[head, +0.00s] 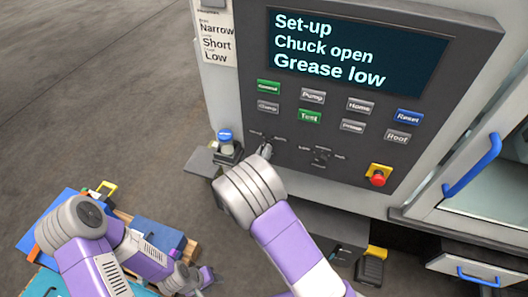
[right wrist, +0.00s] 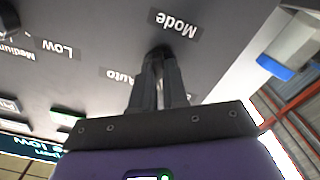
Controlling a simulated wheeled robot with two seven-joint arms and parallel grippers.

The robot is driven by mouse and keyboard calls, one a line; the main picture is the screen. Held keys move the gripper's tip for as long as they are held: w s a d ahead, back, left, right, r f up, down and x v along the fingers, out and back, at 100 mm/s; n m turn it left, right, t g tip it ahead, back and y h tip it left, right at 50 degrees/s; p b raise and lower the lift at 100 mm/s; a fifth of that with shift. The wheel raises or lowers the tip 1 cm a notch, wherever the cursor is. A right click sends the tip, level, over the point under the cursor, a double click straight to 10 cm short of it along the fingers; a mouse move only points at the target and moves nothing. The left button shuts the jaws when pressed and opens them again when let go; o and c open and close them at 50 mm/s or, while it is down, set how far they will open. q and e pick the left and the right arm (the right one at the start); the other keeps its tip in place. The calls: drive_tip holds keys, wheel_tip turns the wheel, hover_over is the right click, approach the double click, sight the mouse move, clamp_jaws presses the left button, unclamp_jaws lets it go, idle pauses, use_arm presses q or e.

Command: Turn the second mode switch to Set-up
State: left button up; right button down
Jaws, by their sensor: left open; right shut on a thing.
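The control panel (head: 230,90) has a lit display (head: 350,50) reading "Set-up", "Chuck open", "Grease low". A small dark mode switch (right wrist: 158,50) shows in the right wrist view beside the "Mode" label, with "Auto" nearby. My right gripper (right wrist: 160,62) is shut on this switch; its fingers hide most of the knob, so I cannot read its pointer. In the head view the right gripper (head: 265,151) is at the panel's lower left. My left gripper (head: 206,278) is low at the left, open and away from the panel.
Another rotary knob (head: 322,155) sits to the right of the held switch. Several push buttons and a red emergency stop (head: 378,180) are on the panel. A blue-capped container (head: 226,138) stands left of the panel. A door with a blue handle (head: 472,165) is at the right.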

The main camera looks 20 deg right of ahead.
drive_tip(key=c, duration=1.1)
unclamp_jaws()
drive_tip(key=shift+c, duration=0.2)
drive_tip(key=v, duration=0.7)
drive_tip(key=shift+s+a+b, duration=0.15)
drive_tip(key=shift+s+b, duration=0.1)
drive_tip(key=shift+b, duration=0.1)
drive_tip(key=s+d+f+g+y+b, duration=0.1)
drive_tip(key=s+f+g+y+b, duration=0.2)
drive_tip(key=f, duration=1)
drive_tip(key=s+d+f+g+y+b, duration=0.2)
drive_tip(key=f+g+y, duration=0.2)
drive_tip(key=f, duration=0.8)
drive_tip(key=s+a+f+m+g+y+b, duration=0.1)
drive_tip(key=s+a+f+g+y, duration=0.1)
drive_tip(key=s+f, duration=0.3)
drive_tip(key=s+a+f+m+g+y+b, duration=0.1)
drive_tip(key=s+f+g+y, duration=0.4)
drive_tip(key=s, duration=0.7)
drive_tip(key=shift+a+f+g+b, duration=0.3)
drive_tip(key=shift+a+b, duration=0.35)
drive_tip(key=shift+a, duration=0.35)
